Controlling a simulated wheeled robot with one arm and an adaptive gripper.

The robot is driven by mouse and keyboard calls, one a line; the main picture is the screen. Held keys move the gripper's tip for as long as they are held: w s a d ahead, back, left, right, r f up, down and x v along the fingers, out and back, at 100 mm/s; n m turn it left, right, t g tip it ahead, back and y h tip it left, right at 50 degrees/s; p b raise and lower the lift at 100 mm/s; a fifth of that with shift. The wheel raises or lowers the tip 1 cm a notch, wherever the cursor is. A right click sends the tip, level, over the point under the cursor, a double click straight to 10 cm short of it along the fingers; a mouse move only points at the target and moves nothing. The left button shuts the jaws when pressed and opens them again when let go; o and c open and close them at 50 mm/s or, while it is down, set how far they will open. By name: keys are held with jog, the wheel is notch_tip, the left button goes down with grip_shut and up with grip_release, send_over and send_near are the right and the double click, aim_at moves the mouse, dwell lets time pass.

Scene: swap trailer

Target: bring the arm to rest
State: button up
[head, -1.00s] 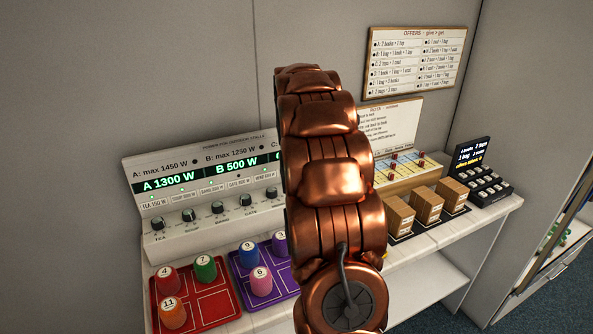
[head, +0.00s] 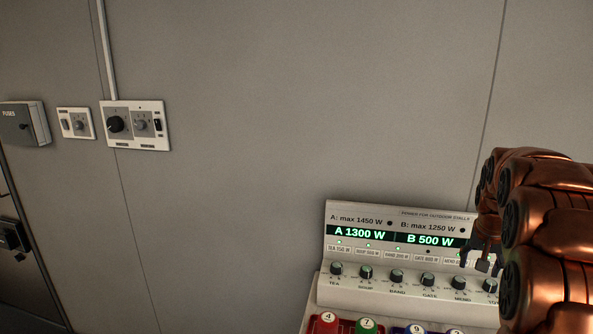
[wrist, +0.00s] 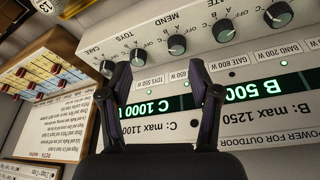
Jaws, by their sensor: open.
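My copper-coloured arm (head: 545,225) is bent at the right edge of the head view. My gripper (head: 474,263) hangs at its left side, in front of the power panel. In the wrist view my gripper (wrist: 160,72) is open, with two dark fingers apart and nothing between them. The power panel (head: 345,250) reads A 1300 W and B 500 W. In the wrist view the same panel (wrist: 180,25) appears upside down behind the fingers and reads C 1000 W. I cannot tell whether the fingertips touch the panel.
Numbered cups, among them a red one (head: 326,322) and a green one (head: 366,326), stand below the panel. A fuse box (head: 24,124) and switch plates (head: 135,126) are on the left wall. A rota sheet (wrist: 62,138) shows in the wrist view. The middle wall is bare.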

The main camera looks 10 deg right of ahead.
jog(key=s+a+n+g+y, duration=0.1)
jog(key=s+a+n, duration=0.1)
jog(key=s+a, duration=0.7)
jog(key=s+a+n+g+y, duration=0.15)
jog(key=s+a, duration=0.25)
jog(key=a, duration=0.8)
jog(key=s+a+f+n, duration=0.1)
jog(key=s+a, duration=0.2)
jog(key=s, duration=0.4)
jog(key=s+a+f+n+g, duration=0.1)
jog(key=s+a+f+n, duration=0.1)
jog(key=s+a, duration=0.2)
jog(key=s+a+f+n+g, duration=0.1)
jog(key=s+a, duration=0.3)
jog(key=s, duration=0.5)
jog(key=shift+s+a+f+n, duration=0.25)
jog(key=shift+s+f+n, duration=0.15)
jog(key=shift+f, duration=0.2)
